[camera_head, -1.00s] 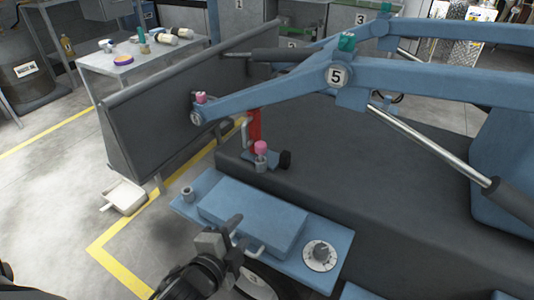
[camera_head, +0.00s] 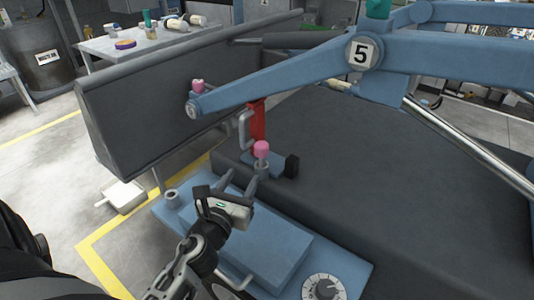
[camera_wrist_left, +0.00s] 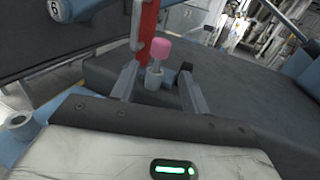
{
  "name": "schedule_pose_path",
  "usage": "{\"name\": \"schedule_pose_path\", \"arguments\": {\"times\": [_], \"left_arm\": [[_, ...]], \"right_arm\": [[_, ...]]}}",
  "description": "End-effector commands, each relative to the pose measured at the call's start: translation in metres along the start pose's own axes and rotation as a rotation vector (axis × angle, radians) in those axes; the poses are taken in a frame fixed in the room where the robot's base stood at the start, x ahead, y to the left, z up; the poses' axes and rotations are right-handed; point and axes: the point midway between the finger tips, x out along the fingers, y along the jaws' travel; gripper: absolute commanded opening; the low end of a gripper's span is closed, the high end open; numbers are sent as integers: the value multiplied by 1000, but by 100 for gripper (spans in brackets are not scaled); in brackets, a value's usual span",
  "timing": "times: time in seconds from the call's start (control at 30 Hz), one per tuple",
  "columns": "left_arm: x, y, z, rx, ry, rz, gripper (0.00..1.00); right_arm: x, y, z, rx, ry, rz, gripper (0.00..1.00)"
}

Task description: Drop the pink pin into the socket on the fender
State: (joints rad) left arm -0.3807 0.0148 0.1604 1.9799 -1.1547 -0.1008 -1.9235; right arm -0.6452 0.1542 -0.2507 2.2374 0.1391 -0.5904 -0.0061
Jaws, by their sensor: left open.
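The pink pin (camera_head: 262,148) stands upright on the blue base of the red-posted bracket, at the edge of the dark deck. It also shows in the left wrist view (camera_wrist_left: 160,49), between my finger tips and a little beyond them. My left gripper (camera_head: 242,180) is open, just short of the pin, with nothing held. The socket (camera_head: 172,196) is a small grey ring on the left corner of the blue fender (camera_head: 362,270); it also shows at the left edge of the wrist view (camera_wrist_left: 19,122). My right gripper is not in view.
A red post (camera_head: 257,126) with a grey handle rises behind the pin, and a black knob (camera_head: 291,166) sits beside it. A blue arm marked 5 (camera_head: 290,86) passes above, with another pink-topped pin (camera_head: 198,87) at its end. A dial (camera_head: 325,289) is on the fender.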

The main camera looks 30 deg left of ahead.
Motion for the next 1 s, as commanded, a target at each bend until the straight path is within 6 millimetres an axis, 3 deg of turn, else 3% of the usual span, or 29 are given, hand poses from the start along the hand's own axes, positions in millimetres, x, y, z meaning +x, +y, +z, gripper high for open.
{"name": "schedule_pose_path", "arguments": {"times": [0.3,1.0], "left_arm": [[69,0,3,-5,-2,-1,45],[140,-4,-1,-8,0,-1,45]], "right_arm": [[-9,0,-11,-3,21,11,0],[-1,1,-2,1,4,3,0]]}}
